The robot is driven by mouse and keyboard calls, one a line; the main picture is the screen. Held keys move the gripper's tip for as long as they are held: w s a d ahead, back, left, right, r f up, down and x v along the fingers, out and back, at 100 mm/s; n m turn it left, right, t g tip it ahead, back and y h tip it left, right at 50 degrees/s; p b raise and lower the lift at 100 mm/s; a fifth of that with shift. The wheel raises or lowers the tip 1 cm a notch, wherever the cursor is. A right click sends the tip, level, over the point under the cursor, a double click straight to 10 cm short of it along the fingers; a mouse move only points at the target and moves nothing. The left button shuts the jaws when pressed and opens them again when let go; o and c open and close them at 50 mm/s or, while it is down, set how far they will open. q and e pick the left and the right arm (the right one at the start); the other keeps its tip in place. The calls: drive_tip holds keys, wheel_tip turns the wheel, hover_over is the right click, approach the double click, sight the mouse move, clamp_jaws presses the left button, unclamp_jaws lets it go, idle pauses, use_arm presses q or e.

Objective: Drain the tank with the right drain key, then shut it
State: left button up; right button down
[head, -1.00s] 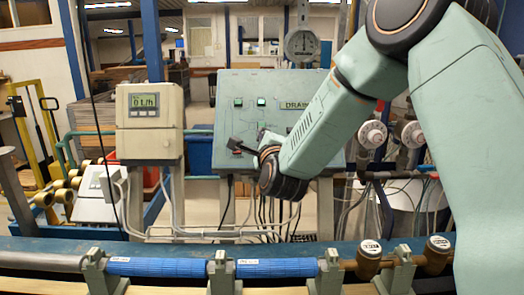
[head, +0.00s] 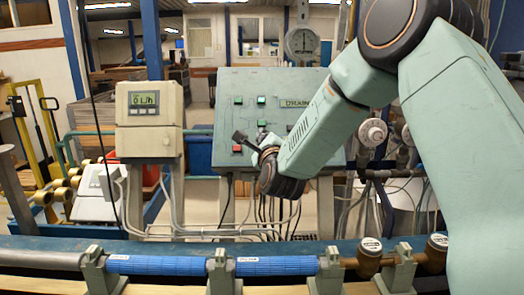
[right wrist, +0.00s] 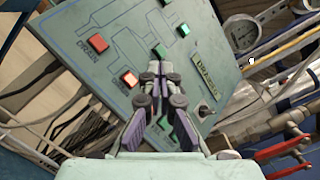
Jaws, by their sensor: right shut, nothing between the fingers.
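The sloping grey-green panel (head: 225,115) stands behind the rail. In the right wrist view the panel (right wrist: 75,25) carries a red key (right wrist: 97,43) beside small "DRAIN" lettering, a second red key (right wrist: 130,79) and several green keys, such as the upper one (right wrist: 184,29). A plate reading like "DRAIN" (head: 294,104) sits at its upper right. My left gripper is out of view.
A meter display (head: 144,100) reads about 0 L/h left of the panel. Blue pipes (head: 155,265) in clamps and brass meters (head: 370,255) run along the front.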

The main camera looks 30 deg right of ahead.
drive_tip(key=w+d+f+b, duration=0.2)
drive_tip(key=w+f+b, duration=0.1)
drive_tip(key=f, duration=0.1)
drive_tip(key=shift+w+d, duration=0.2)
drive_tip(key=shift+w, duration=0.2)
drive_tip(key=shift+f, duration=0.1)
idle(1.2)
drive_tip(key=shift+w+d+f+b, duration=0.2)
drive_tip(key=shift+w+f+b, duration=0.15)
drive_tip(key=shift+b, duration=0.4)
drive_tip(key=shift+w+d+f+b, duration=0.15)
drive_tip(key=shift+w+b, duration=0.05)
drive_tip(key=shift+b, duration=0.25)
idle(0.5)
drive_tip(key=shift+s, duration=0.15)
drive_tip(key=shift+s+a+r, duration=0.35)
drive_tip(key=shift+s+r, duration=0.05)
drive_tip(key=shift+r, duration=0.15)
